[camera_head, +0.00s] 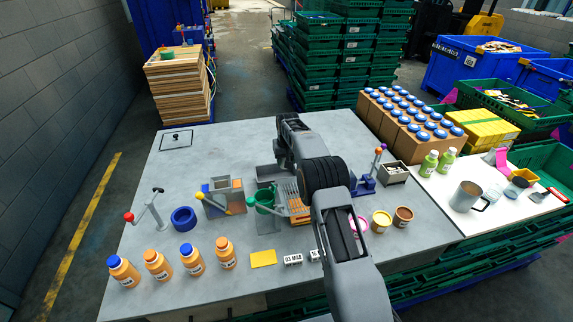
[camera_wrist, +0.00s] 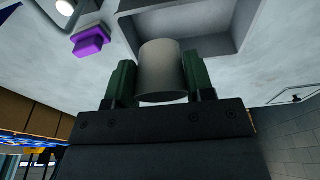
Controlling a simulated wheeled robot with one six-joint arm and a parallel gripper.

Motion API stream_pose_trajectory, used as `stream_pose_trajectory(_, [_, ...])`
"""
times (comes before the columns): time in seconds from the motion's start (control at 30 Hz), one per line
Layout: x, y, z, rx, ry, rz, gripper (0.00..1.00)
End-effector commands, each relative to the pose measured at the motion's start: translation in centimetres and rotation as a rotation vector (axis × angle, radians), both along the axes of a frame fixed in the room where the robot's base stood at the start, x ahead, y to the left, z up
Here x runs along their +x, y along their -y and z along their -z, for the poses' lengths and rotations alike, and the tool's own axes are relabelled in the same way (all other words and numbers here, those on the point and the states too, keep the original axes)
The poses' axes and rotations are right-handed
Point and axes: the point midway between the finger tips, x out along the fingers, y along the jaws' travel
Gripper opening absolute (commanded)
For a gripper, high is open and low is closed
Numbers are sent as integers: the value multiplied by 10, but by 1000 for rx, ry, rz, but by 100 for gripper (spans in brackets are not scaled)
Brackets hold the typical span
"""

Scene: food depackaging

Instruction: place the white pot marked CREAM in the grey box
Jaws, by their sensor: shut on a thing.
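A plain whitish-grey pot (camera_wrist: 162,72) is held between the two green fingers of my gripper (camera_wrist: 158,66) in the wrist view. No CREAM marking shows on the side I see. The grey box (camera_wrist: 222,48) is open and lies just beyond the pot in that view; the pot overlaps its near edge, and I cannot tell its height over the box. In the head view the grey box (camera_head: 267,173) stands mid-table, partly hidden by my arm. My gripper and the pot are hidden behind my arm there.
A grey-and-blue holder with a yellow lever (camera_head: 222,196), a green cup-like part (camera_head: 264,198) and an orange slatted rack (camera_head: 295,206) crowd near the box. Several orange bottles (camera_head: 193,260) line the front left. A purple block (camera_wrist: 91,41) shows in the wrist view. The table's back left is mostly clear.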

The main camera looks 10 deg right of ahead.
Motion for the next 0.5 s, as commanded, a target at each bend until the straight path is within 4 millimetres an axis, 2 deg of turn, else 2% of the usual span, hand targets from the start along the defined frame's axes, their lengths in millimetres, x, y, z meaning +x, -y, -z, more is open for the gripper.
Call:
stream_pose_trajectory(0.2, [0, 0, 26, -1, -1, 1, 18])
stream_pose_trajectory(0.5, [0, 0, 30, -1, 2, 1, 18])
